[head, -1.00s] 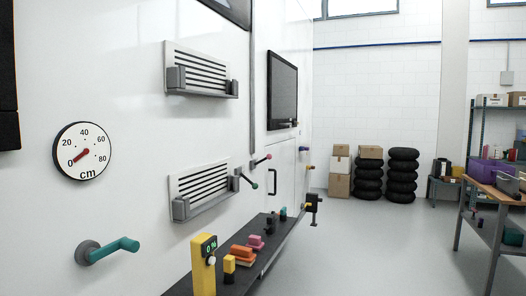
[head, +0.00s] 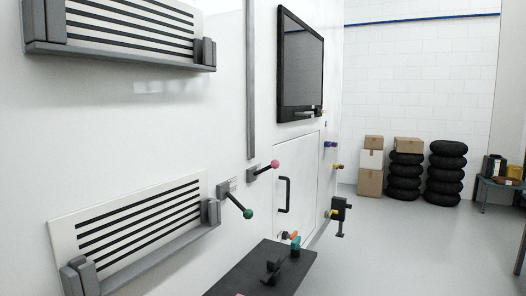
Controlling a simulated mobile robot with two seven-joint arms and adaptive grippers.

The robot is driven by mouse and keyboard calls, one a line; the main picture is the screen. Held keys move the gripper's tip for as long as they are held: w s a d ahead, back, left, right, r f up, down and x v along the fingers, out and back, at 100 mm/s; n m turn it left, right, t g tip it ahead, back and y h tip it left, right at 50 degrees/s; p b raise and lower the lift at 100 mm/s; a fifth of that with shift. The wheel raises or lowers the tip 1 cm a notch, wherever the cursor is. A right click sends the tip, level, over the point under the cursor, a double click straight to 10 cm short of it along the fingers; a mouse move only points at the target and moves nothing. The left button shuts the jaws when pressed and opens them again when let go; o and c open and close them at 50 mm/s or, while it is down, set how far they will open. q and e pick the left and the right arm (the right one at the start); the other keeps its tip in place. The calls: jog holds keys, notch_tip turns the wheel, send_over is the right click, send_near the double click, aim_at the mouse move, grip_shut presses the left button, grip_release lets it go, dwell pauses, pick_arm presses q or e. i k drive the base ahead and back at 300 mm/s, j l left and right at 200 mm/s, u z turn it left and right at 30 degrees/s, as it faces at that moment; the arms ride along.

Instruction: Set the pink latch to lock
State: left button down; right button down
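The pink latch (head: 264,170) is on the white motorhome wall. It is a dark lever with a pink ball knob, on a grey mount, pointing right and slightly up. A similar latch with a green knob (head: 238,205) is just left of it and points down to the right. Any marking for lock is too small to read. Neither of my grippers shows in the head view.
A dark shelf (head: 254,270) with small objects juts out below the latches. A hatch with a black handle (head: 284,194) is right of the pink latch. Vents with ledges (head: 140,225) stick out at left. The floor (head: 400,255) at right is clear; tyres (head: 446,170) and boxes stand behind.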

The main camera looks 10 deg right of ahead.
aim_at(275, 164)
jog(key=i+l+u, duration=0.2)
jog(key=i+l, duration=0.3)
jog(key=i+l+u, duration=0.2)
jog(key=i+l, duration=0.25)
jog(key=l, duration=0.15)
